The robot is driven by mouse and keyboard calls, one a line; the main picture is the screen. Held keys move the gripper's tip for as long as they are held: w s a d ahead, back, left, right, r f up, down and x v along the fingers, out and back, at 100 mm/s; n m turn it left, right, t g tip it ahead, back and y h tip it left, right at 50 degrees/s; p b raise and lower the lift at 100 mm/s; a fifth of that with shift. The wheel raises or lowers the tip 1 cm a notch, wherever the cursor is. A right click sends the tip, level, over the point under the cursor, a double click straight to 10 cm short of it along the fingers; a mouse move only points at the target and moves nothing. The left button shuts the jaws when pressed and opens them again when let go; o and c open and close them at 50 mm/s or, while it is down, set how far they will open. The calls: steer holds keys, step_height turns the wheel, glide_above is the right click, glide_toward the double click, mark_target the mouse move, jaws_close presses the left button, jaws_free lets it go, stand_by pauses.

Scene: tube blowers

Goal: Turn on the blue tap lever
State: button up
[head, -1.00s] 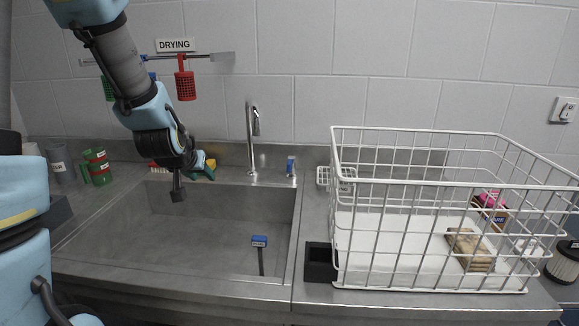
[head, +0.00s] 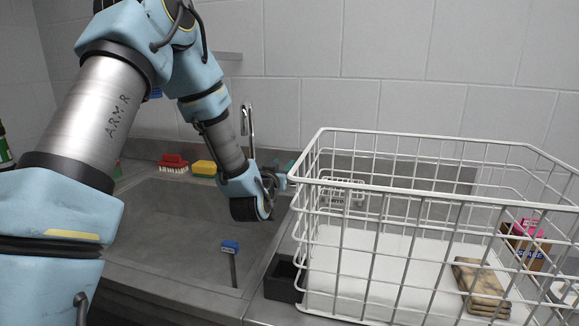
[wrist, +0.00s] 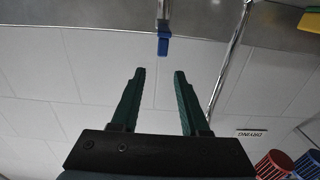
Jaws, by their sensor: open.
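The blue tap lever (wrist: 163,46) shows in the wrist view, just beyond my fingertips and roughly in line with the gap between them. A grey valve stem joins it. My gripper (wrist: 160,72) is open, with two green fingers apart and nothing between them. In the head view my gripper (head: 287,166) is at the back right of the sink, by the basket's left rim. The lever is hidden there behind my arm and gripper. The tall metal tap (head: 247,125) rises just left of it and also shows in the wrist view (wrist: 232,58).
A white wire basket (head: 420,200) stands close to the right of my gripper. The sink (head: 165,225) holds an upright blue-topped brush (head: 230,247). A red brush (head: 172,162) and yellow sponge (head: 204,168) lie on the back ledge. The wrist view shows a red holder (wrist: 274,166).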

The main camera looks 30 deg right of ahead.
steer(key=w+d+f+p, duration=0.2)
steer(key=w+d, duration=0.1)
steer(key=w+d+f+p, duration=0.1)
steer(key=w+d, duration=0.1)
steer(key=shift+w+f, duration=0.15)
steer(key=shift+w, duration=0.1)
jaws_close()
stand_by(0.4)
stand_by(1.1)
